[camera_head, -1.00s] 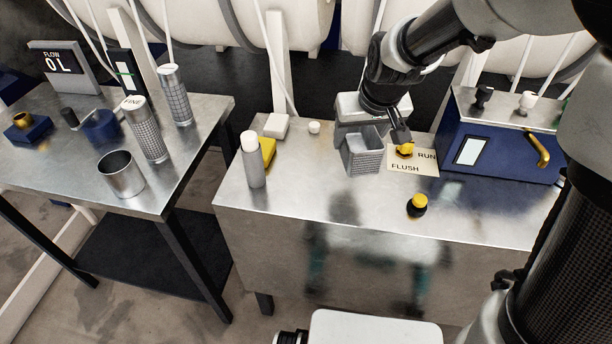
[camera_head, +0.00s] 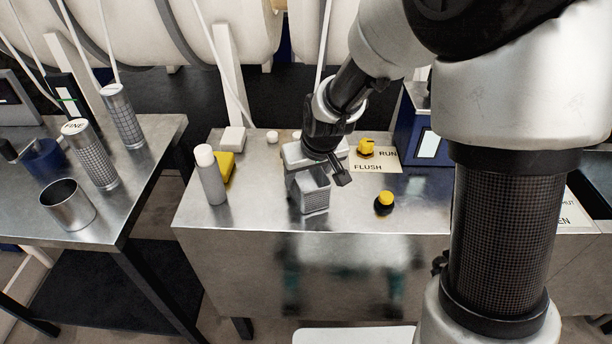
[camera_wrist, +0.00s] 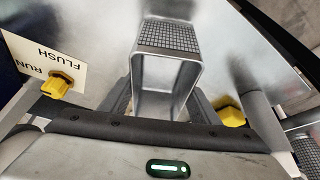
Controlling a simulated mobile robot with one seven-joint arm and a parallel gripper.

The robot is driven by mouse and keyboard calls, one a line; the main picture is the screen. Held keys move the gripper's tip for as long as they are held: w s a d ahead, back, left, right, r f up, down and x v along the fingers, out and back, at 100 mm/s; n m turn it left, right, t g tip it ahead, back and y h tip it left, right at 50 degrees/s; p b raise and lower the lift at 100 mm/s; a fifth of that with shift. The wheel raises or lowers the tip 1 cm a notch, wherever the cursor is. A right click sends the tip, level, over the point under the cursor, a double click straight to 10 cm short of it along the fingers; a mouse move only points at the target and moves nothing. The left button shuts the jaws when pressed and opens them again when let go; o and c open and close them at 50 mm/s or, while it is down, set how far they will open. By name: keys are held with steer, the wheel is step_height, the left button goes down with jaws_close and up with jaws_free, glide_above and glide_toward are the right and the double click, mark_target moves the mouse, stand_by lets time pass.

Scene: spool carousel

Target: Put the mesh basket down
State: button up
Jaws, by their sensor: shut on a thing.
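The mesh basket (camera_head: 314,196) is a small grey open-topped box with a gridded wall, upright at the middle of the metal bench (camera_head: 250,210). My gripper (camera_head: 318,178) reaches down from behind it and is shut on it. In the wrist view the basket (camera_wrist: 167,70) sits between my two dark fingers, its gridded face farthest from the camera. I cannot tell whether its bottom touches the bench top.
A white-capped bottle (camera_head: 210,177) and yellow block (camera_head: 226,168) are left. A FLUSH/RUN card with a yellow knob (camera_head: 366,146) and a black-and-yellow knob (camera_head: 384,203) are right. Bench front is clear.

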steer(key=o, duration=1.1)
steer(key=shift+f, duration=0.1)
steer(key=shift+r, duration=0.45)
steer(key=p+v, duration=0.2)
steer(key=v, duration=0.9)
steer(key=s+d+r+m, duration=0.1)
steer(key=s+d+r, duration=0.2)
steer(key=s, duration=0.3)
steer(key=s+d+r+m+h, duration=0.1)
steer(key=s+d+r, duration=0.2)
steer(key=s+d, duration=0.2)
steer(key=s+d+r+m+t, duration=0.1)
steer(key=s+d+r+m, duration=0.1)
steer(key=s+d+r, duration=0.2)
steer(key=s, duration=0.3)
steer(key=shift+s+h, duration=0.3)
steer(key=shift+h, duration=0.1)
